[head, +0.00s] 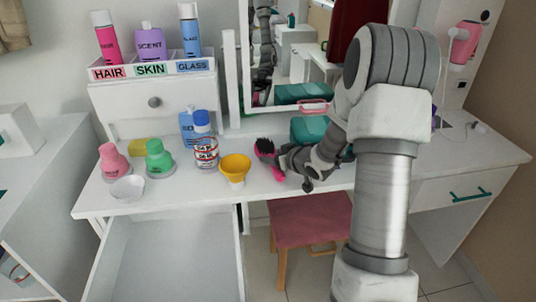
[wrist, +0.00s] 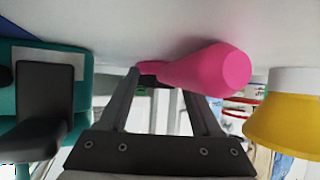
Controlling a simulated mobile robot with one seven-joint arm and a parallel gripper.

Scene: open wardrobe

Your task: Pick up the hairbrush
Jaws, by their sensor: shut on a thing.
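The hairbrush (head: 266,147) has dark bristles and a pink body. In the head view it is at the tabletop's middle, right of the yellow cup, at the end of my arm. In the wrist view its pink handle (wrist: 205,70) lies across my fingertips, thick end to the right and narrowing to the left. My gripper (head: 280,159) is shut on the hairbrush; its two dark fingers also show in the wrist view (wrist: 165,80). The bristles are not clear in the wrist view. I cannot tell whether the brush is clear of the table.
The yellow cup (head: 235,168) stands close left of the brush, with bottles (head: 205,152) and a green container (head: 158,160) beyond. A teal box (head: 308,130) is close behind my gripper. An open drawer (head: 165,262) and a red stool (head: 308,220) are in front, below the white tabletop.

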